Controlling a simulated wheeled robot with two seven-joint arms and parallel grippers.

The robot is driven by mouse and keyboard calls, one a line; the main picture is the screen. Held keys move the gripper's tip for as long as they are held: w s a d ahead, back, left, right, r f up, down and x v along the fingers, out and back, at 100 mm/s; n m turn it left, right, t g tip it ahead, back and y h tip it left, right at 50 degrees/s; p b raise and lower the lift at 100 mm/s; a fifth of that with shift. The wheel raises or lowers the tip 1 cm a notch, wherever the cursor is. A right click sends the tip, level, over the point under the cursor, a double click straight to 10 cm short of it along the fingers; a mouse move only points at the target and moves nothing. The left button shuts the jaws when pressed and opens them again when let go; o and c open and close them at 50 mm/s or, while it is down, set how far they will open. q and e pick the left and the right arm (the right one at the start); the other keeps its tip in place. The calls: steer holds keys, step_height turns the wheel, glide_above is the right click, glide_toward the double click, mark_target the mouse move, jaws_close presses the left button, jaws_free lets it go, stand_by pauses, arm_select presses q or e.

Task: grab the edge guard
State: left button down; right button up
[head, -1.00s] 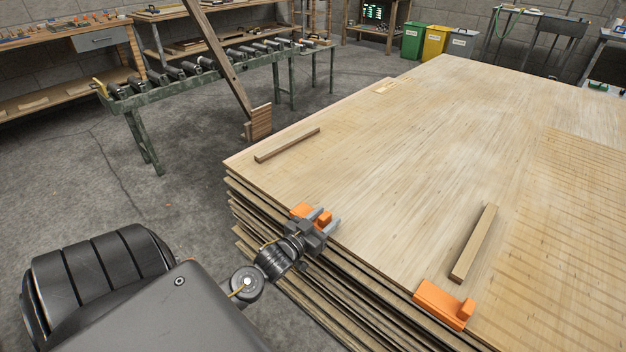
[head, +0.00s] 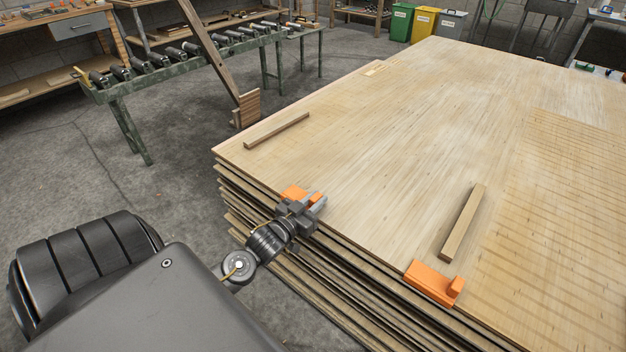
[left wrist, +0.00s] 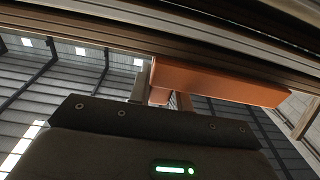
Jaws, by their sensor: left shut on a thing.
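One orange edge guard (head: 292,193) sits on the near left edge of the veneer stack (head: 350,170), partly hidden by my left gripper (head: 312,202). My left gripper is shut on this guard at the stack's edge. In the left wrist view the orange guard (left wrist: 225,82) lies just beyond the gripper's dark body, against the layered sheet edges (left wrist: 200,50). A second orange edge guard (head: 432,283) sits farther right along the same edge, apart from the gripper. My right gripper is not in view.
Two loose wooden strips lie on the top sheet, one at the left (head: 277,131) and one near the second guard (head: 462,222). A roller conveyor (head: 200,60) and a leaning plank (head: 215,55) stand beyond the stack. Open floor (head: 150,190) lies left of it.

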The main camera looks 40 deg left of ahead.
arm_select(q)
steer(key=s+d+r+p, duration=0.2)
steer(key=s+d+r, duration=0.6)
steer(key=d+r, duration=0.3)
steer(key=shift+d+r+p, duration=0.25)
steer(key=shift+r+p, duration=0.05)
steer(key=shift+r, duration=0.2)
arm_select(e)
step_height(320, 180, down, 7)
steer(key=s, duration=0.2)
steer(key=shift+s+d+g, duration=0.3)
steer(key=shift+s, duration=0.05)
